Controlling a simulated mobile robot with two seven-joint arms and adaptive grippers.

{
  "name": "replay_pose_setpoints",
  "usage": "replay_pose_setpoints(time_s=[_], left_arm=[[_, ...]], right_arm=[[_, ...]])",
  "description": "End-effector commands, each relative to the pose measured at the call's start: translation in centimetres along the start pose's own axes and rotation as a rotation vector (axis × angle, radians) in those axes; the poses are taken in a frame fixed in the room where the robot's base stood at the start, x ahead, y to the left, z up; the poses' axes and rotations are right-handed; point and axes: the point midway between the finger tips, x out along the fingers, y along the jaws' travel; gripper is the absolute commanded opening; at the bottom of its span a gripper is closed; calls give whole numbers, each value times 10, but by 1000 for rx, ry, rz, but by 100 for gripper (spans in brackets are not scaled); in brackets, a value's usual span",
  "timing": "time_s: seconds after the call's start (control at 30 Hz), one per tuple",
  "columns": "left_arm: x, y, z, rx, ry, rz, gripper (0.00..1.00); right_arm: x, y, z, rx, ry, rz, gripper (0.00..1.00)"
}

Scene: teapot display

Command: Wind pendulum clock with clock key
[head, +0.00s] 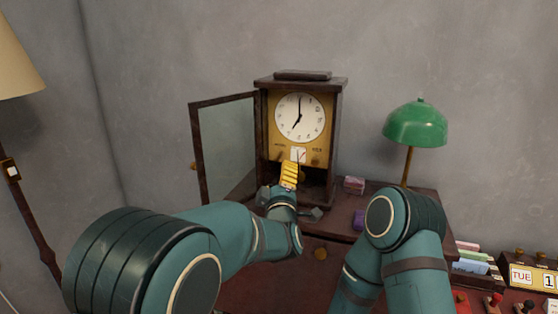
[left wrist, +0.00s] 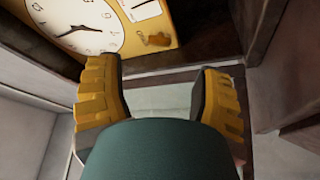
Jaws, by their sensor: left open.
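The pendulum clock (head: 263,125) stands upright on a dark wooden cabinet, its glass door (head: 228,145) swung open to the left. Its white dial (head: 300,117) is above a brass plate; the dial also shows in the left wrist view (left wrist: 75,25). My left gripper (head: 289,175) is in front of the lower clock. In the left wrist view its yellow fingers (left wrist: 160,98) are wide apart with nothing between them. A small brass piece (left wrist: 158,40) sits on the clock plate beyond the fingers; I cannot tell whether it is the clock key. My right gripper is out of view.
A green lamp (head: 415,124) stands right of the clock. A pink box (head: 354,185) and a purple item (head: 358,220) lie on the cabinet top (head: 337,217). A calendar block (head: 530,278) is at the lower right. A floor lamp (head: 15,60) stands at the left.

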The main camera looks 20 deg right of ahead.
Motion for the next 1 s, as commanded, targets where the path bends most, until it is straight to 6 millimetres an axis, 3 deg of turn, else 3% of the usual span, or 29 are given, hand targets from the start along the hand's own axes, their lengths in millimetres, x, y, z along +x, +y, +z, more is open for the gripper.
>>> replay_pose_setpoints(time_s=[0.3, 0.5, 1.0], left_arm=[[53, -1, 0, 2, 2, 1, 66], [75, -1, 0, 0, 2, 0, 66], [88, 0, 0, 0, 0, 0, 66]], right_arm=[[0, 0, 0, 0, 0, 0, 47], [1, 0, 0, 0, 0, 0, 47], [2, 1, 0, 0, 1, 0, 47]])
